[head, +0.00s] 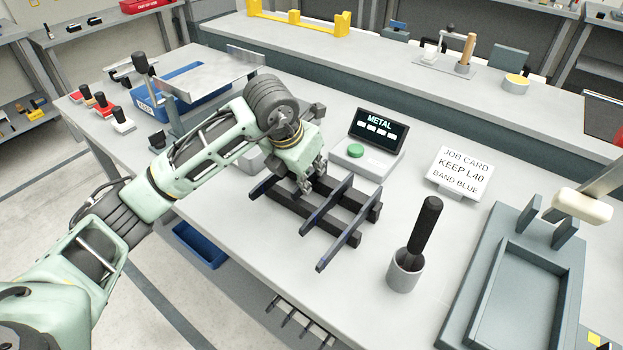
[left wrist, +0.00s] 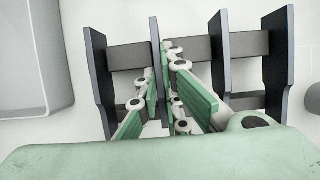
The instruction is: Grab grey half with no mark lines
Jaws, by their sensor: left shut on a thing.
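Several dark grey flat pieces stand on edge across a black two-rail rack (head: 354,193) at the middle of the bench. One piece (head: 340,250) at its front right is in plain sight. My left gripper (head: 312,182) is low over the rack. In the left wrist view its green-padded fingers (left wrist: 168,62) are shut on one upright dark grey piece (left wrist: 156,40), between a left neighbour (left wrist: 98,75) and others at right (left wrist: 220,50). The held piece appears to be still among the rack rails. Mark lines cannot be made out. My right gripper is not in view.
Behind the rack stands a display reading METAL (head: 378,122) with a green button (head: 355,151). A job card (head: 460,172) reads KEEP L40, BAND BLUE. A cup (head: 404,272) with a black-handled tool and a grey tray (head: 470,300) lie to the right.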

